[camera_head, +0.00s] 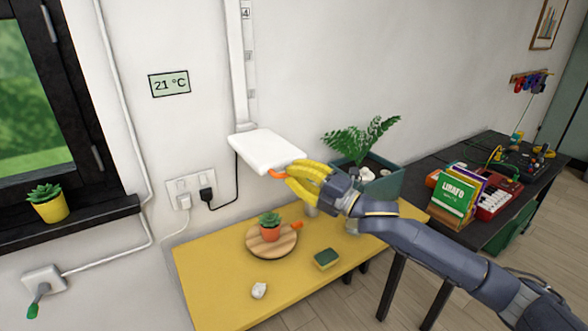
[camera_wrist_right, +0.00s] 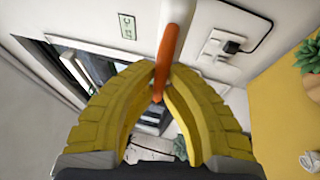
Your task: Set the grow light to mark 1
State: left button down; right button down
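The grow light is a flat white panel (camera_head: 266,152) low on a pale vertical rail (camera_head: 239,70) on the wall. Marks show up the rail, with 4 near the top of the view; the lower ones are too small to read surely, and the panel hides the rail's lower part. An orange handle (camera_head: 277,174) sticks out from the panel's front edge. My right gripper (camera_head: 288,172) is at this handle; in the right wrist view its yellow fingers (camera_wrist_right: 164,72) close on both sides of the orange handle (camera_wrist_right: 166,50). My left gripper is out of view.
Below the panel, a yellow table (camera_head: 205,270) bears a potted plant (camera_head: 270,230) on a round wooden board (camera_head: 257,248), a sponge (camera_head: 326,259) and a white lump (camera_head: 259,290). A fern planter (camera_head: 385,185) stands right of the gripper. A black cord (camera_head: 236,182) hangs beneath the panel.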

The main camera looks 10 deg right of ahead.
jog(key=shift+f, duration=0.3)
jog(key=c, duration=1.5)
grip_release()
jog(key=shift+a, duration=0.1)
jog(key=shift+o, duration=0.2)
jog(key=v, duration=1.2)
